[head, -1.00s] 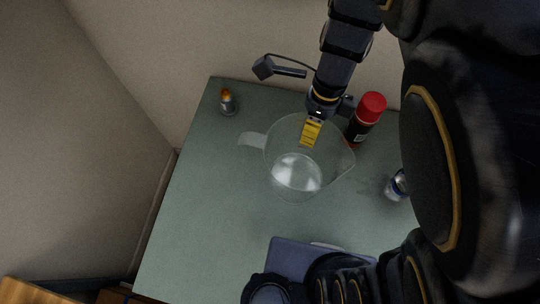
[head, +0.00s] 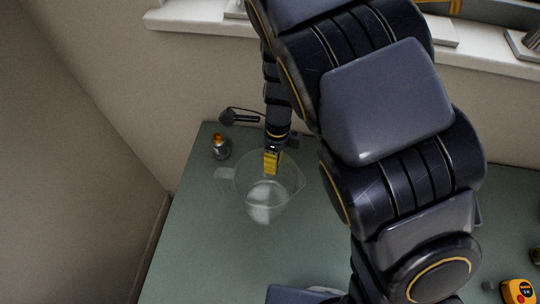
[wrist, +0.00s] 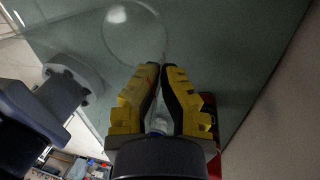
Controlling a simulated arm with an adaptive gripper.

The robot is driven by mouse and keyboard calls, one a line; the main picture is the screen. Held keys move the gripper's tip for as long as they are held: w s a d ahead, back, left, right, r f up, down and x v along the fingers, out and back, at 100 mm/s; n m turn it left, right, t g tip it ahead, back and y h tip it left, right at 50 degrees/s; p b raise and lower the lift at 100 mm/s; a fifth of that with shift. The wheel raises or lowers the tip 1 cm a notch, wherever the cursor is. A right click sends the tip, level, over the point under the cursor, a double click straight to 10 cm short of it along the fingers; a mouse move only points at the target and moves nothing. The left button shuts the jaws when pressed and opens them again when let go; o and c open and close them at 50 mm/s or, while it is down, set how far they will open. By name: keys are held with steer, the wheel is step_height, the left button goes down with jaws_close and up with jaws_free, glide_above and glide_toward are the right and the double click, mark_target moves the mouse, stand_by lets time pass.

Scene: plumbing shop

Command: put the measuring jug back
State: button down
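The measuring jug (head: 264,205) is clear, with a handle at its left, and appears upright over the back left of the green table. I cannot tell whether its base touches the table. My gripper (head: 271,172) comes down at its back rim, with yellow fingers close together on the thin wall. In the wrist view the jug shows as a faint clear round form (wrist: 135,35) beyond the fingertips of my gripper (wrist: 161,68). The wall between the fingers is hard to make out.
A small orange-topped container (head: 221,148) stands at the table's (head: 190,262) back left corner. A yellow tape measure (head: 518,291) lies at the front right. A white ledge (head: 190,18) runs behind. My arm hides the table's middle; the left front is clear.

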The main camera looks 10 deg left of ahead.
steer(key=shift+w+a+f, duration=0.2)
steer(key=shift+w+f, duration=0.2)
steer(key=shift+f, duration=0.65)
steer(key=shift+w+a+f, duration=0.2)
steer(key=shift+w+f, duration=0.15)
steer(key=shift+f, duration=0.7)
steer(key=shift+w+a+f, duration=0.2)
steer(key=shift+w+f, duration=0.2)
steer(key=shift+f, duration=0.65)
steer(key=shift+f, duration=0.1)
steer(key=c, duration=1.2)
jaws_free()
steer(key=shift+o, duration=0.2)
steer(key=v, duration=1.2)
